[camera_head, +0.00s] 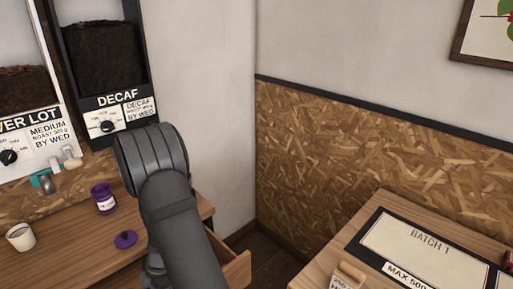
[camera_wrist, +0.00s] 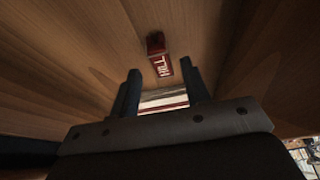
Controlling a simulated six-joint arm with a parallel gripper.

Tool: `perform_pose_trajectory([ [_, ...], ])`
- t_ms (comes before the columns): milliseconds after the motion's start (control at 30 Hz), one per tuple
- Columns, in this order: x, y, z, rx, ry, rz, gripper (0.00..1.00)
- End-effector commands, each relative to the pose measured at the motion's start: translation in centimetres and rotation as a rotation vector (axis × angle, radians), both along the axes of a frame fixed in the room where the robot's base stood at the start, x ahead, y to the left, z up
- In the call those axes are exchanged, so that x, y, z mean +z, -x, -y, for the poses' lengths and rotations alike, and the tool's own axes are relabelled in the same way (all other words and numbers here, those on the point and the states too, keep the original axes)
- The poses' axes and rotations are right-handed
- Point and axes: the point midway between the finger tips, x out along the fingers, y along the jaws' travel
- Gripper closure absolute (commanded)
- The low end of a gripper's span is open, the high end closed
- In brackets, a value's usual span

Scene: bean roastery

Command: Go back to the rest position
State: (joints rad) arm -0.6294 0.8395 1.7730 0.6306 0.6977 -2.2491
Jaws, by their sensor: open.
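My gripper (camera_wrist: 160,68) shows in the wrist view with its two dark fingers apart and nothing seen held between them. A small dark-red block with white lettering (camera_wrist: 158,50) shows beyond the fingertips, against a brown wooden surface (camera_wrist: 80,45). I cannot tell how far it is from the fingers. In the head view my grey arm crosses the middle of the picture, and my gripper cannot be made out there.
A purple jar (camera_head: 104,200), purple lid (camera_head: 125,239) and white cup (camera_head: 20,237) stand on the left counter. An open drawer (camera_head: 236,272) juts out near my arm. The DECAF bin (camera_head: 118,100) stands behind. A BATCH 1 tray (camera_head: 376,222) lies on the right table.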

Motion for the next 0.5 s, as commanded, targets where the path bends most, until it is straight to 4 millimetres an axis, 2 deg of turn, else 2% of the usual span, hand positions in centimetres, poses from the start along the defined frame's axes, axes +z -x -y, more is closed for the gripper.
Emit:
perform_pose_trajectory([
  [100, -2.0, 0.7, -0.6, 0.002, 0.002, -0.003, 0.57],
  [267, -4.3, 1.2, -1.2, 0.000, 0.002, -0.001, 0.57],
  [500, -1.9, 1.1, -1.2, 0.000, -0.001, 0.002, 0.57],
])
